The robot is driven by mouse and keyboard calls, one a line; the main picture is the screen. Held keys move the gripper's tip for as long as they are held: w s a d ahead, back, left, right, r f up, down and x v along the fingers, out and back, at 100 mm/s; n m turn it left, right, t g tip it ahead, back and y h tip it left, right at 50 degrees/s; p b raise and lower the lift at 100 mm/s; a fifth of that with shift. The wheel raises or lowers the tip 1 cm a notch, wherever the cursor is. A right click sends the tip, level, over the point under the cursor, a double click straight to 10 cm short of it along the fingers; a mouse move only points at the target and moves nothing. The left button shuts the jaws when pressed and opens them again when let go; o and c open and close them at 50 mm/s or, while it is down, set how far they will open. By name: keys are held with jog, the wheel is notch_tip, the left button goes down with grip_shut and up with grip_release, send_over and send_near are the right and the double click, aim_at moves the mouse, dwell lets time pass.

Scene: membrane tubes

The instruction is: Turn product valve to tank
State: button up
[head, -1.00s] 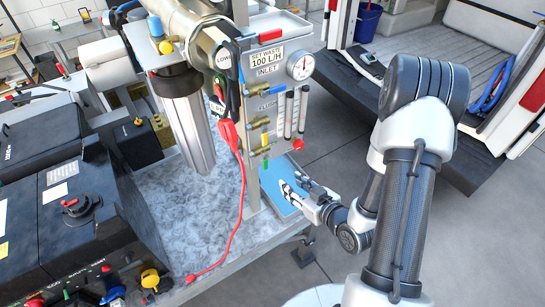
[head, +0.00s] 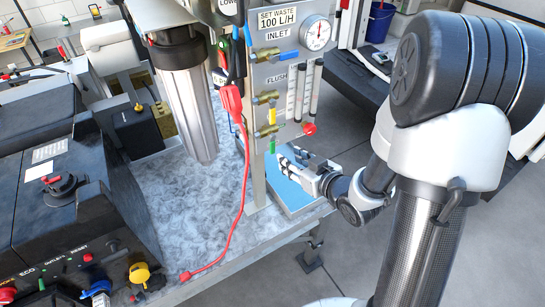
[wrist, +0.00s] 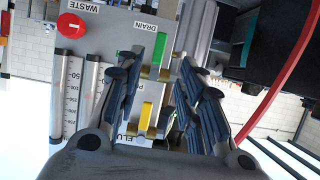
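The valve panel (head: 285,75) stands upright on the bench, with a yellow valve handle (head: 273,114) under the FLUSH label and a green one (head: 272,145) lower down. My gripper (head: 291,157) is just below and right of the green handle. In the wrist view my gripper (wrist: 168,75) is open, its fingers spread before the panel. The yellow handle (wrist: 147,117) and green handle (wrist: 158,54) show in or beside the gap, apparently not gripped. A partly hidden label starting with P lies between them; DRAIN is beyond the green one. I cannot tell if anything touches.
A red knob (head: 309,129), clear flow tubes (head: 302,90) and a gauge (head: 317,33) are on the panel. A red cable (head: 243,190) hangs left of the panel, near the metal filter housing (head: 190,105).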

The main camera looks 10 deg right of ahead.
aim_at(273, 148)
jog(key=x, duration=1.2)
jog(key=shift+c, duration=0.2)
grip_shut()
